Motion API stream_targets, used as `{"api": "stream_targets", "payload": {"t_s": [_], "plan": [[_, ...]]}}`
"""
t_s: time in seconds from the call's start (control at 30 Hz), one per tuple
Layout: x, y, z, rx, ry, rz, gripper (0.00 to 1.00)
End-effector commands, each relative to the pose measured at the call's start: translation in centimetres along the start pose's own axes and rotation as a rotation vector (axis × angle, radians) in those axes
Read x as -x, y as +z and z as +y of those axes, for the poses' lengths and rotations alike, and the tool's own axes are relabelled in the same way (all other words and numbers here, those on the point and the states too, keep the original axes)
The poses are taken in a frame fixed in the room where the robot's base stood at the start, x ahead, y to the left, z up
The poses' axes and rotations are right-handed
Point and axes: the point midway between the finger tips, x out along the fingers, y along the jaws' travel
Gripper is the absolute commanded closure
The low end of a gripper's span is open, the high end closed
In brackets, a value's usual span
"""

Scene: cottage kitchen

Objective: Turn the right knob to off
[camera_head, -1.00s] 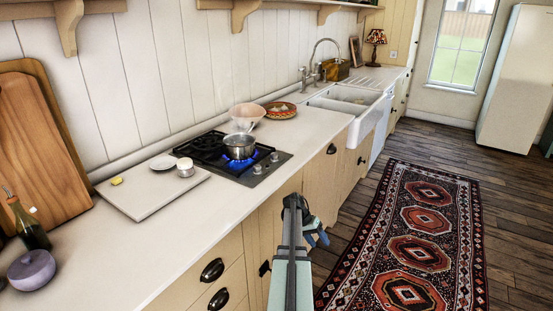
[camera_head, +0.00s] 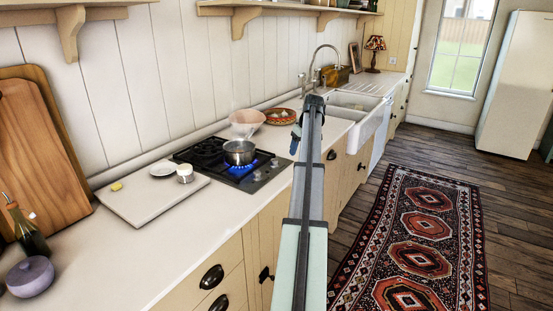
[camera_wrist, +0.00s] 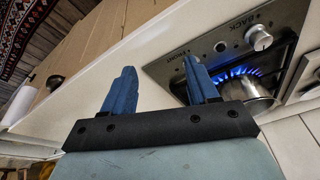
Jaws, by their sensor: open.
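The black gas hob (camera_head: 205,155) is set in the counter. A metal pot (camera_head: 239,151) stands on it over a lit blue flame, which also shows in the wrist view (camera_wrist: 236,71). Small knobs sit on the hob's front strip; the right one (camera_head: 274,162) is just left of my arm. In the wrist view one silver knob (camera_wrist: 259,38) shows by the word BACK. The area by the word FRONT is partly covered by a finger. My gripper (camera_head: 296,136) is open and empty, its blue fingers (camera_wrist: 160,78) apart, near the hob's right front edge. Neither finger visibly holds a knob.
A white board (camera_head: 145,203) with a small jar (camera_head: 185,174) lies left. The sink (camera_head: 368,115) is beyond my arm. The floor beside the rug (camera_head: 420,235) is free.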

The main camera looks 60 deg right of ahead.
Motion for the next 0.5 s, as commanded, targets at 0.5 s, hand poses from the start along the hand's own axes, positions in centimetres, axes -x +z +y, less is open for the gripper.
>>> {"api": "stream_targets", "payload": {"t_s": [0.5], "plan": [[3.6,-5.1,-4.2,0.362,-0.071,0.11,0.41]]}}
